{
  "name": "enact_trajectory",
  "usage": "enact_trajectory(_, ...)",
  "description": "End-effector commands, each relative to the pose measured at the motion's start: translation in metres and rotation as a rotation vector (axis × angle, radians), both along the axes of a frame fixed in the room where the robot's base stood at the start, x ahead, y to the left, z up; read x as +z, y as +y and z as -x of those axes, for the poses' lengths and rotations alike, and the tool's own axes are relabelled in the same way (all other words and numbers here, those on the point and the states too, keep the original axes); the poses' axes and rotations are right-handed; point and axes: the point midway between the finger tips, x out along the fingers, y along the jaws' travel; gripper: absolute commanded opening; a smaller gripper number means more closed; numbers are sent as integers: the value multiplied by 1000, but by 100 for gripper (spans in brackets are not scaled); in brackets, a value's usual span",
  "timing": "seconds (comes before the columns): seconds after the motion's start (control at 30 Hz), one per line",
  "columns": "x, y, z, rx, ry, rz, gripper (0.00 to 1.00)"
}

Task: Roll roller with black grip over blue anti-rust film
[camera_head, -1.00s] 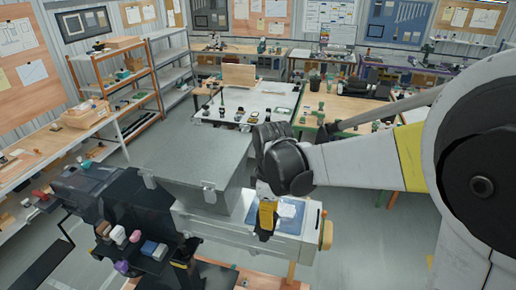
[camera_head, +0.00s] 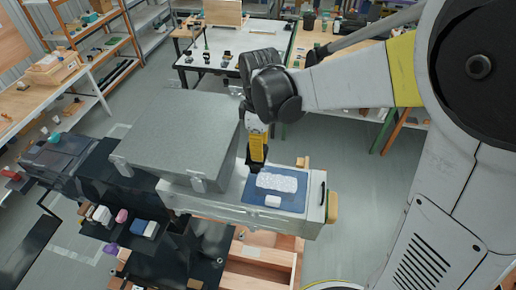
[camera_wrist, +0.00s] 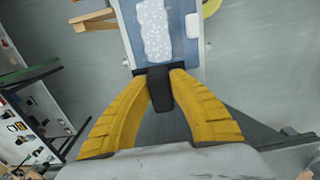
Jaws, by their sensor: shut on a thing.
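The blue anti-rust film (camera_head: 254,197) lies flat on top of the light grey feeder housing. A white, bubbly-looking patch covers much of it, and the film also shows at the top of the wrist view (camera_wrist: 180,45). My gripper (camera_head: 256,160) is at the film's far left edge in the head view. Its yellow fingers are shut on the roller's black grip (camera_wrist: 160,92). The grip reaches to the film's near edge in the wrist view. The roller's rolling part is mostly hidden, and I cannot tell whether it touches the film.
A small white block (camera_head: 272,201) sits at the film's front edge. A large grey lidded hopper (camera_head: 175,140) stands just left of the film. Small coloured blocks (camera_head: 144,228) lie on a black surface at lower left. Open floor lies to the right.

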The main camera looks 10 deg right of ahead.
Motion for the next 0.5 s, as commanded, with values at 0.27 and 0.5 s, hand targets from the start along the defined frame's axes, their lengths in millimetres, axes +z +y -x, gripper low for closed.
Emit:
enact_trajectory(0.27, -25, -3, 1, 0, 0, 0, 0)
enact_trajectory(0.5, -51, -3, 1, 0, 0, 0, 0)
